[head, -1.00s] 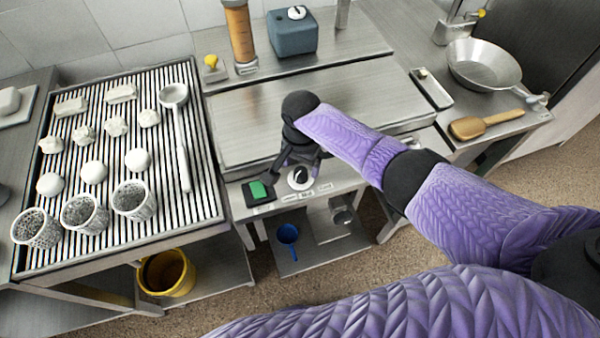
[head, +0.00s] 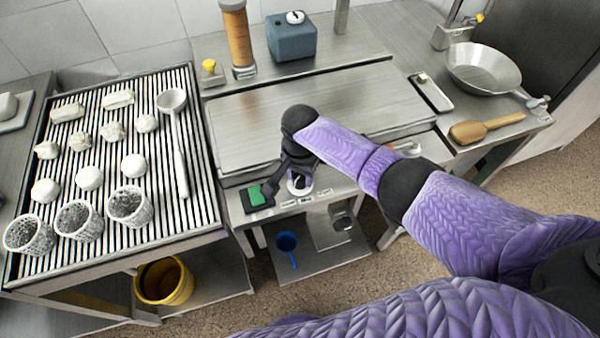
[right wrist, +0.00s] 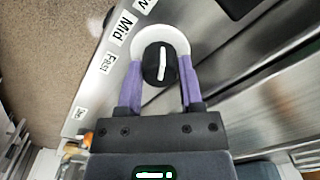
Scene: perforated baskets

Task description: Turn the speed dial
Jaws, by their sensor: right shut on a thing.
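The speed dial is a black knob with a white pointer line on a round white base. In the right wrist view the dial (right wrist: 160,64) sits between the two purple fingers of my right gripper (right wrist: 160,70), which is shut on it. The pointer line runs nearly upright in that picture. The labels "Mid" (right wrist: 122,27) and "Fast" (right wrist: 105,63) lie to the left of the dial; a third label is cut off. In the head view my right gripper (head: 285,181) is at the dial (head: 299,188), which it partly covers. My left gripper is not in view.
A green switch (head: 258,195) sits just left of the dial on the panel's front. A slatted rack (head: 205,150) with perforated baskets (head: 78,220) stands left. A pan (head: 483,70) and wooden brush (head: 487,127) lie right. A yellow bucket (head: 165,281) is below.

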